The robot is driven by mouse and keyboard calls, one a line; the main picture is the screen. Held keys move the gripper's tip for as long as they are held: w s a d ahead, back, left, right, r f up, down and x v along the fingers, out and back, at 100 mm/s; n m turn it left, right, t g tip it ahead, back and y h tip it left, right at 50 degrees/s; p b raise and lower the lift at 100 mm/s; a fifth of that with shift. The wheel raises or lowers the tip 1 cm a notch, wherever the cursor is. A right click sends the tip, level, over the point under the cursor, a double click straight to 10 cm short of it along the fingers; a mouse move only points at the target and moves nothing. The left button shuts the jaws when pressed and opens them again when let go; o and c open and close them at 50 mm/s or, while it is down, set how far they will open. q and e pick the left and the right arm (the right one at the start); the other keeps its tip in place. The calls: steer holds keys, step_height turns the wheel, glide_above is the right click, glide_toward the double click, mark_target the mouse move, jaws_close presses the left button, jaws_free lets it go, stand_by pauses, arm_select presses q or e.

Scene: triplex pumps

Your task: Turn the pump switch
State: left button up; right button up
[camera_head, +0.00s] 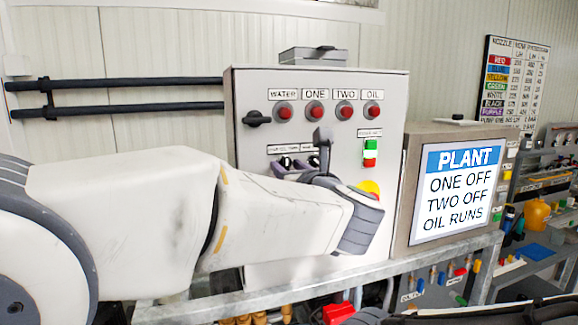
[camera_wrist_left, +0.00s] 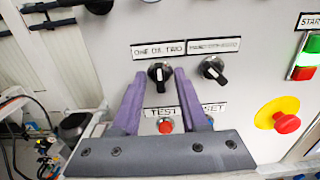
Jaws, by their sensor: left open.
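The pump switch (camera_wrist_left: 160,73) is a black rotary knob with a white mark, on the grey panel under a label reading about "ONE OIL TWO". In the left wrist view its handle stands roughly upright. My left gripper (camera_wrist_left: 160,79) is open, its two purple fingers reaching toward the panel with the knob between their tips. I cannot tell whether either finger touches it. In the head view the left gripper (camera_head: 287,168) is at the panel's middle, partly hiding the knobs. The screen (camera_head: 458,190) reads "ONE OFF, TWO OFF, OIL RUNS". My right gripper is not visible.
A second rotary knob (camera_wrist_left: 214,69) sits just right. A red TEST button (camera_wrist_left: 166,126) lies between the fingers below. A red emergency stop on yellow (camera_wrist_left: 279,118) and a green start button (camera_wrist_left: 313,44) are further right. A black handle (camera_head: 257,119) projects at the panel's left.

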arm_select(q)
jaws_close()
steer(key=shift+f+m+b, duration=0.15)
steer(key=shift+m+b, duration=0.4)
steer(key=shift+m, duration=0.15)
steer(key=shift+m+b, duration=0.55)
steer(key=shift+m, duration=1.75)
steer(key=shift+m+b, duration=0.3)
steer(key=shift+m, duration=1)
